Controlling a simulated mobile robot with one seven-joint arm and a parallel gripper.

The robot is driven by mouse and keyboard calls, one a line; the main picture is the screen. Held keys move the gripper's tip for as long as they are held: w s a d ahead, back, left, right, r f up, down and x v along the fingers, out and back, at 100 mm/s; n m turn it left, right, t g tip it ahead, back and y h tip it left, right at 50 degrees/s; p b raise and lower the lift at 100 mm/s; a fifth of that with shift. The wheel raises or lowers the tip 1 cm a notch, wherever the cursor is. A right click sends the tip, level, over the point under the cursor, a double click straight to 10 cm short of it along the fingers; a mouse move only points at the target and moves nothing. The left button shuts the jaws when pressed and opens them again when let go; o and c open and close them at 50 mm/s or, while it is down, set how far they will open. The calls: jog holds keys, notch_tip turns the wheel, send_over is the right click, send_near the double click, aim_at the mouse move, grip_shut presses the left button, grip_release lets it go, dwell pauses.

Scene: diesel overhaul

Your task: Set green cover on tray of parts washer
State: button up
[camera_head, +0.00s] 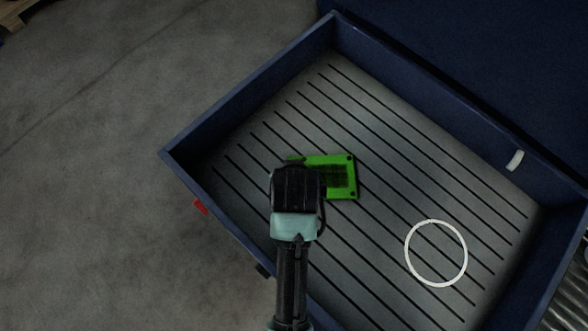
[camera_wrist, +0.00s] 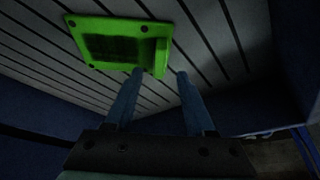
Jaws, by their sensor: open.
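The green cover (camera_head: 343,187) is a rectangular plate with a dark middle and corner holes. It lies on the slatted grey tray (camera_head: 390,140) inside the blue parts washer (camera_head: 250,101). My gripper (camera_head: 297,165) is over its left side in the head view and hides part of it. In the wrist view the cover (camera_wrist: 100,28) is just beyond the fingertips. My gripper (camera_wrist: 161,74) is open there, with a raised green edge of the cover close to the gap between the fingers. I cannot tell whether the fingers touch it.
A white ring (camera_head: 436,253) marks the tray to the lower right. A small pale handle-like piece (camera_head: 515,160) is on the washer's far wall. Walls surround the tray; its upper and right parts are clear. A red piece (camera_head: 201,207) is on the outside left.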

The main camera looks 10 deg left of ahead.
jog(key=w+r+t, duration=0.4)
jog(key=w+r, duration=0.1)
jog(key=r, duration=0.7)
jog(key=w+r+m+t, duration=0.1)
jog(key=w+r+t, duration=0.3)
jog(key=r, duration=0.9)
jog(key=w+r+t, duration=0.4)
jog(key=w+r, duration=0.1)
jog(key=r, duration=0.7)
jog(key=s+d+r+t, duration=0.1)
jog(key=s+r+t, duration=0.2)
jog(key=r, duration=0.7)
jog(key=s+d+r+t, duration=0.1)
jog(key=s+r+t, duration=0.3)
jog(key=r, duration=0.6)
jog(key=s+d+r+t, duration=0.1)
jog(key=s+r+t, duration=0.3)
jog(key=r, duration=0.6)
jog(key=shift+s+m+h, duration=0.3)
jog(key=shift+m, duration=0.1)
jog(key=shift+d, duration=0.15)
